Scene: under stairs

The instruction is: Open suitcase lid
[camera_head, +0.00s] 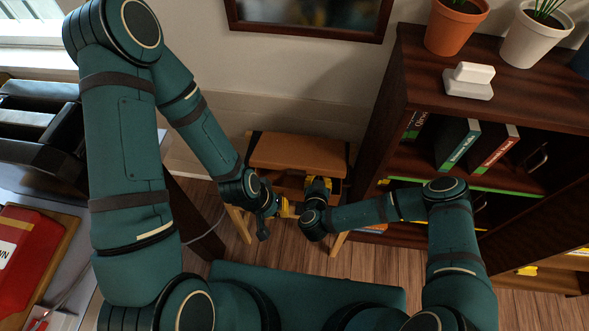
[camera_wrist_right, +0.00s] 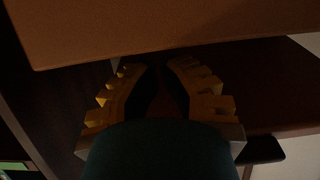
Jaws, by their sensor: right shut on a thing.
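The suitcase (camera_head: 297,152) is an orange-brown case at the centre of the head view, on a light wooden stand. A darker gap shows below its front edge. My right gripper (camera_head: 318,186) is at the suitcase's front right and is shut on it. In the right wrist view, the yellow fingers of the right gripper (camera_wrist_right: 157,72) are just below the edge of the brown suitcase panel (camera_wrist_right: 170,25). The part held is dark and cannot be made out. My left gripper (camera_head: 284,208) is in front of the suitcase, close to the right one. Its fingers are too small to read.
A dark bookshelf (camera_head: 395,90) with books and potted plants (camera_head: 455,25) stands close on the right. A desk with a red box (camera_head: 28,250) is at the left. A framed picture (camera_head: 310,15) hangs on the wall behind. Bare wooden floor (camera_head: 360,260) shows in front.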

